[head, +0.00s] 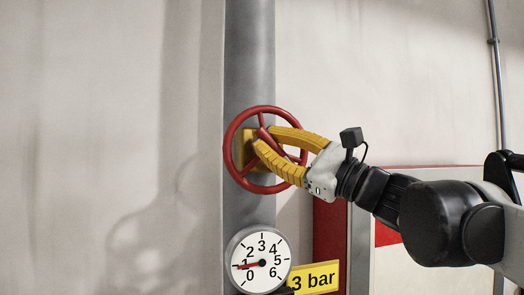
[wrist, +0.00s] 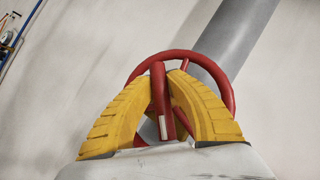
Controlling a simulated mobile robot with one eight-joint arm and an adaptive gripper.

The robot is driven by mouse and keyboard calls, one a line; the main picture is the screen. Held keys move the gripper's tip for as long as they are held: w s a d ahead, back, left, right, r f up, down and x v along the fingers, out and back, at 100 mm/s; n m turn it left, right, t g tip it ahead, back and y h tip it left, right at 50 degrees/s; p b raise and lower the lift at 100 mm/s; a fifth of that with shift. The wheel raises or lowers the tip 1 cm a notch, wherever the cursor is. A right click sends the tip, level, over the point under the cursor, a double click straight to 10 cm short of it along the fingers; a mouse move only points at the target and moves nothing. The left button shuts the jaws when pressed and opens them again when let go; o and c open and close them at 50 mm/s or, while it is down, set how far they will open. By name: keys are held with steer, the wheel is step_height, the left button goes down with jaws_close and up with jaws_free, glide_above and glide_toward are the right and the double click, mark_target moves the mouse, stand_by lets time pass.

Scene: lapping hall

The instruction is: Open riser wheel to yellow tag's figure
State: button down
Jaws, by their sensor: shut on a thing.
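The red riser wheel (head: 231,133) is mounted on the grey vertical riser pipe (head: 249,60). My gripper (head: 258,137), with yellow ribbed fingers, reaches in from the right and is shut on the wheel around its middle. In the wrist view, a red spoke of the wheel (wrist: 158,88) lies between the fingers (wrist: 168,70); a white mark shows low between them. The round white gauge (head: 262,245) below the wheel has its red needle at about 1. The yellow tag (head: 318,278) beside the gauge reads "3 bar"; its left end is partly hidden by the gauge.
A red-edged, pale panel (head: 400,285) stands behind the pipe at lower right, under my arm. A thin grey pipe (head: 495,60) runs down the wall at upper right. The wall (head: 110,120) left of the riser is bare and clear.

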steer(key=shift+r+m+t, duration=0.1)
steer(key=shift+m+t, duration=0.5)
steer(key=shift+d, duration=0.1)
steer(key=c, duration=1.3)
jaws_free()
steer(key=v, duration=1.2)
steer(key=shift+f+b, duration=0.2)
steer(key=shift+b, duration=0.1)
